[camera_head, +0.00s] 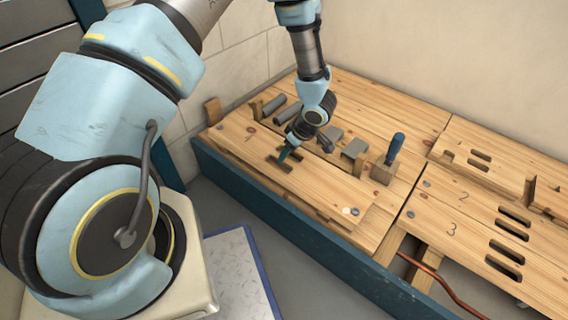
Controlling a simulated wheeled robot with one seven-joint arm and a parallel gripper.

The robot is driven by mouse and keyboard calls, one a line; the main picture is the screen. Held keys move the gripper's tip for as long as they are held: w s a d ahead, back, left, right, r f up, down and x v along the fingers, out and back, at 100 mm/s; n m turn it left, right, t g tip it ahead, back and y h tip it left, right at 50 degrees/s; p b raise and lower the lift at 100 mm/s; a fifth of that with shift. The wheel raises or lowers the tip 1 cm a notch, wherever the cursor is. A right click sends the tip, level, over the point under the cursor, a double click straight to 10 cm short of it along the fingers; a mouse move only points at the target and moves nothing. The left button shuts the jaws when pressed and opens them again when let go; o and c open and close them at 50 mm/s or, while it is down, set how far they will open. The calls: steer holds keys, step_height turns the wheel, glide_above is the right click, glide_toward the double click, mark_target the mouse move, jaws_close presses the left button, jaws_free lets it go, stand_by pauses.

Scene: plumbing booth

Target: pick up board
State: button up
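A long wooden board (325,191) lies along the front of the bench at centre left. It has a short dark slot pattern near its left-middle part and a pale round spot and dark dots near its right end. My gripper (282,156) points down at the slots, with its tip touching or just above the board. The tip is small and dark, so I cannot tell whether it is open or shut on the board. Other boards marked 2 and 3 (470,225) with paired slots lie at the right.
Grey pipe pieces (288,113) and grey blocks (355,148) lie behind the board. A blue-handled tool (395,148) stands upright in a wooden block. A copper pipe (440,278) runs through an opening at lower right. A blue rail (300,235) edges the bench.

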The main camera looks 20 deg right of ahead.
steer(key=shift+b+x, duration=0.4)
steer(key=shift+x, duration=1.05)
steer(key=shift+f+p, duration=0.25)
steer(key=shift+p, duration=0.05)
steer(key=shift+c, duration=0.3)
jaws_close()
stand_by(0.5)
